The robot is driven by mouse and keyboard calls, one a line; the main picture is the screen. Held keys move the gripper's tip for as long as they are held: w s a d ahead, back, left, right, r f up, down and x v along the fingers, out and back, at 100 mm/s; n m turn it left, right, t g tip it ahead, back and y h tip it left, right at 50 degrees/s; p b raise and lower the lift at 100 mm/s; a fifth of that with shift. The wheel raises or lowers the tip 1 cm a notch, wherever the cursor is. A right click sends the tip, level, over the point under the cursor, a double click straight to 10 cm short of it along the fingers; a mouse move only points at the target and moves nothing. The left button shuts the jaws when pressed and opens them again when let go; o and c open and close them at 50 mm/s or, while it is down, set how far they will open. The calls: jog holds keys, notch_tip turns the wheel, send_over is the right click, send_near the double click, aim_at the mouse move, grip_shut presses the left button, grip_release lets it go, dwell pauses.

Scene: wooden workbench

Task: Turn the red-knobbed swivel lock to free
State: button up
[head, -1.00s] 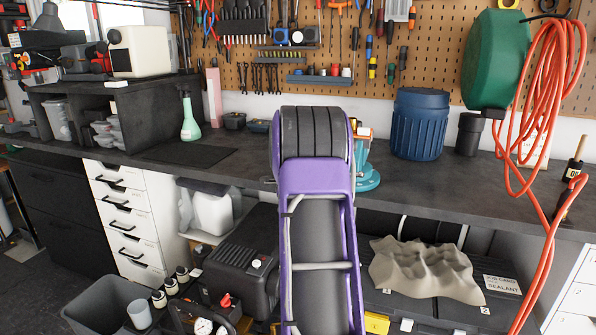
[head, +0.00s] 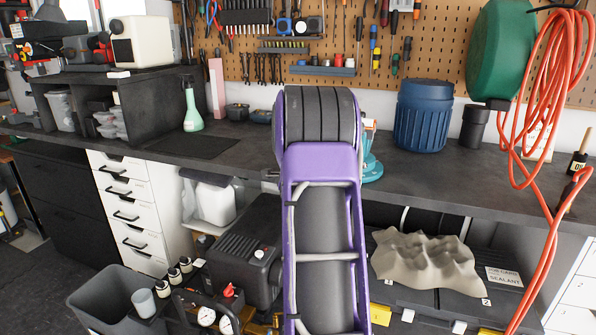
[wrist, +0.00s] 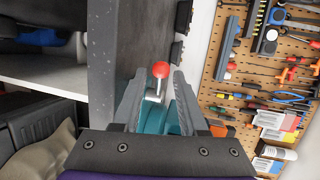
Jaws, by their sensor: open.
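The red knob (wrist: 160,69) sits on a short pale lever in the wrist view, just past my fingertips and in line with the gap between them. Below it is the teal body of a vise (wrist: 151,117), partly hidden by my fingers. My gripper (wrist: 155,80) is open, one finger on each side of the lever; I cannot tell whether either finger touches it. My arm hides the knob and my gripper there.
The dark workbench (head: 430,180) has a blue bin (head: 423,116) and a dark cup (head: 473,127) right of the vise. A spray bottle (head: 193,108) stands left. An orange hose (head: 550,90) hangs at right. A tool pegboard (head: 430,50) is behind.

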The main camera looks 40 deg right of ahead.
jog(key=v, duration=1.5)
jog(key=shift+o, duration=0.3)
jog(key=shift+s+a, duration=0.1)
